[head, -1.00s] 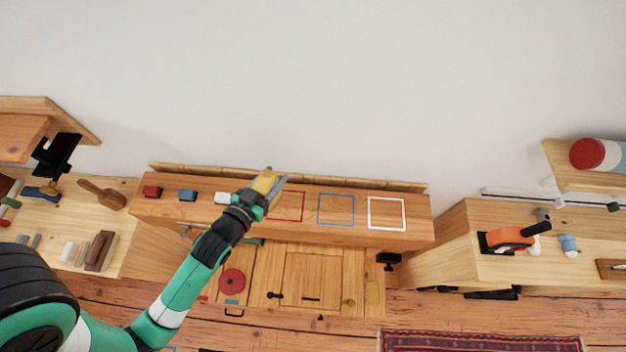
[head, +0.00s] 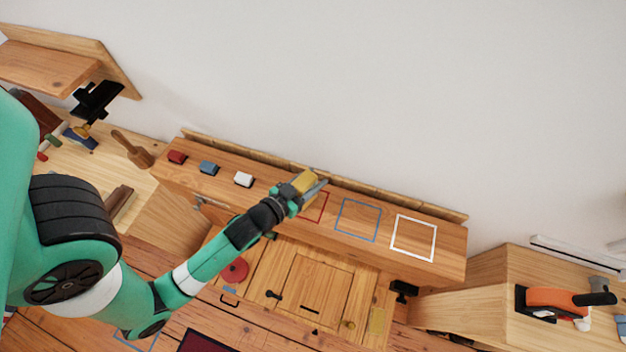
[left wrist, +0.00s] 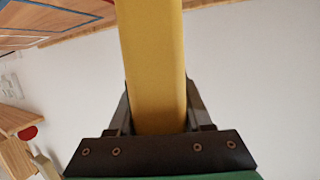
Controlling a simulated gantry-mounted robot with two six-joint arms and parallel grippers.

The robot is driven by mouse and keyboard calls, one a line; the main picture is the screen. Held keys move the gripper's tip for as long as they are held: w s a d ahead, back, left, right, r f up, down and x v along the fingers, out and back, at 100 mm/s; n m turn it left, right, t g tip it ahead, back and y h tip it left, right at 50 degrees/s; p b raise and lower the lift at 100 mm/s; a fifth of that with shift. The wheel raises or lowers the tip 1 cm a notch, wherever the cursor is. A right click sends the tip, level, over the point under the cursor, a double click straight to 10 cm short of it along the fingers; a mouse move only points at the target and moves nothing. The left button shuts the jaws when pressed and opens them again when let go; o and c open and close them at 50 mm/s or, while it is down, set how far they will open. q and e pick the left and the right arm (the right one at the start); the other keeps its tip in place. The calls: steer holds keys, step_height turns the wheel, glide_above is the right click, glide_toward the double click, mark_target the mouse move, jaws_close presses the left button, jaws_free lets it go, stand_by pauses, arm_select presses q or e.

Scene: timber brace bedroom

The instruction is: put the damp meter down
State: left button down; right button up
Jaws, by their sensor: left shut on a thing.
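My left gripper (head: 312,188) is shut on the yellow damp meter (head: 301,183), over the wooden bench top near its back edge. The damp meter also fills the middle of the left wrist view (left wrist: 153,65), between the two dark fingers. In the head view the gripper is beside the red outlined square (head: 316,208) and partly covers it. I cannot tell whether the meter touches the bench top. My right gripper is not in view.
A blue outlined square (head: 358,220) and a white outlined square (head: 413,237) are empty on the bench (head: 450,256).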

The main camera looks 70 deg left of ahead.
arm_select(q)
steer(key=shift+c, duration=1.6)
jaws_free()
steer(key=shift+d+r, duration=0.1)
steer(key=b+v, duration=0.2)
steer(key=v, duration=1)
steer(key=shift+b, duration=0.35)
